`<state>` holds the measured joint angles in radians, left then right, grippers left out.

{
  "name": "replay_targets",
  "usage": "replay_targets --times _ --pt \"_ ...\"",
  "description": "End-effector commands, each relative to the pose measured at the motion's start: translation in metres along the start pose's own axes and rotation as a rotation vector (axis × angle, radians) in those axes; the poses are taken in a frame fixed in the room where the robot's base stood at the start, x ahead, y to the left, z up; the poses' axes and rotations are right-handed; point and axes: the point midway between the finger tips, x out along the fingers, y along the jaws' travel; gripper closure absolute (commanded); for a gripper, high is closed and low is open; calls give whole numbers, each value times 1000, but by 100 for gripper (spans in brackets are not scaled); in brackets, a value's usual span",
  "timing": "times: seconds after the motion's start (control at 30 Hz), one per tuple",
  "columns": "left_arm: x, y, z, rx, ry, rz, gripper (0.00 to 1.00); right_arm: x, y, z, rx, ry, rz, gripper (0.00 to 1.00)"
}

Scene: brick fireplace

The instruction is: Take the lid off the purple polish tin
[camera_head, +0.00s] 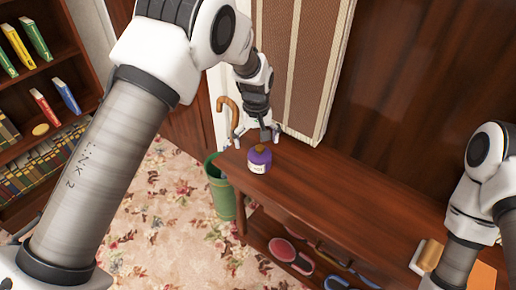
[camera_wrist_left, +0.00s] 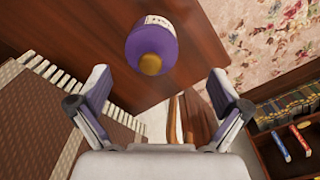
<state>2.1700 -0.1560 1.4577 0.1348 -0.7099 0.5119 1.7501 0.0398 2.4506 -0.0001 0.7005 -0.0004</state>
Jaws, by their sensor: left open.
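The purple polish tin (camera_head: 259,163) stands upright near the left end of the wooden shelf top. It has a white label and a small brown-gold lid (camera_head: 260,149) on top. In the left wrist view the tin (camera_wrist_left: 152,42) shows at the top centre, its lid (camera_wrist_left: 150,64) facing the camera. My left gripper (camera_head: 259,136) is just above and behind the tin in the head view. Its fingers are spread wide with nothing between them, and the lid lies beyond the fingertips (camera_wrist_left: 160,82) in the wrist view. My right arm shows at the right edge, but its gripper is out of view.
A bookshelf (camera_head: 70,75) is far left.

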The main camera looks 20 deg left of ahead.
Motion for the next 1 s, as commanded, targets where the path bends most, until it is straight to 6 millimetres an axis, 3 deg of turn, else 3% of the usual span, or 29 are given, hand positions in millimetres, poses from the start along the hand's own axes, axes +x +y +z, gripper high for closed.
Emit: replay_targets --times 0.17,0.4,0.47,0.63,0.73,1.0 --pt "32 2 -1 1 -3 -3 0 -5 0 0 1 0 0 5" --pt "36 1 -2 1 0 0 0 -5 0 0 1 0 0 5" --pt "36 1 -2 1 0 -1 18 -5 0 0 0 0 0 5" --pt "36 1 -1 1 -1 -1 78 -5 0 0 0 0 0 5" --pt "36 1 -1 1 -1 -1 98 -5 0 0 1 0 0 5" --pt "38 0 0 1 -5 -3 98 -5 0 0 1 0 0 5"
